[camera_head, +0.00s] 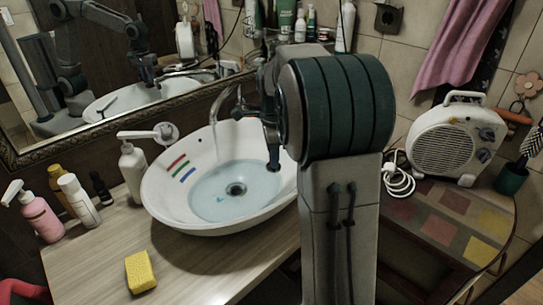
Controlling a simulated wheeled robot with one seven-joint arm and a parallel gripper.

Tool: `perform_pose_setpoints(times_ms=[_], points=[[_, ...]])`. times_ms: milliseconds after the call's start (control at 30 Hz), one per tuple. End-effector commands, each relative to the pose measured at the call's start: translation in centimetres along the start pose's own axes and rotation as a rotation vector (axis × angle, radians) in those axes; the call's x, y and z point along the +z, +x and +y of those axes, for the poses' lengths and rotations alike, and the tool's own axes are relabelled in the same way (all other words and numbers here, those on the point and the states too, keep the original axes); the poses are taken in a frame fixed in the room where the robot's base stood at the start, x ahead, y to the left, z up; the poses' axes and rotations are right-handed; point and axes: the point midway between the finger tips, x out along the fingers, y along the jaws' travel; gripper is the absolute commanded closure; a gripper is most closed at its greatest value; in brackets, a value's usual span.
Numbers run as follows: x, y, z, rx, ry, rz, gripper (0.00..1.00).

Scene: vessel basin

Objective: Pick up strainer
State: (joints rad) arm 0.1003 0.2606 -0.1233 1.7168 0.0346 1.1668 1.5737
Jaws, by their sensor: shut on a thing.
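My gripper (272,152) hangs over the right side of the white basin (165,207), partly covered by my own arm. It is shut on a small dark piece at its tip, which looks to be the strainer (273,167). The piece is too small to make out its shape. It appears above the water, to the upper right of the dark round drain (236,189) in the basin floor.
The tap (213,105) runs water into the basin. Several bottles (75,195) stand at left, with a soap pump (133,165) near the rim. A yellow sponge (140,271) lies in front. A white fan heater (455,138) stands at right. The mirror (110,60) is behind.

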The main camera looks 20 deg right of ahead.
Motion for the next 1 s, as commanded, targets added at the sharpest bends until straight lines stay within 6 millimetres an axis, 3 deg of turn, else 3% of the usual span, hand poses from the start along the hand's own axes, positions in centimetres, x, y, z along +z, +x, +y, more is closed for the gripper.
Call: perform_pose_setpoints(times_ms=[500,1000], points=[[0.0,-3.6,0.0,-0.001,0.0,0.0,1.0],[0.0,-3.8,0.0,-0.001,0.0,0.0,1.0]])
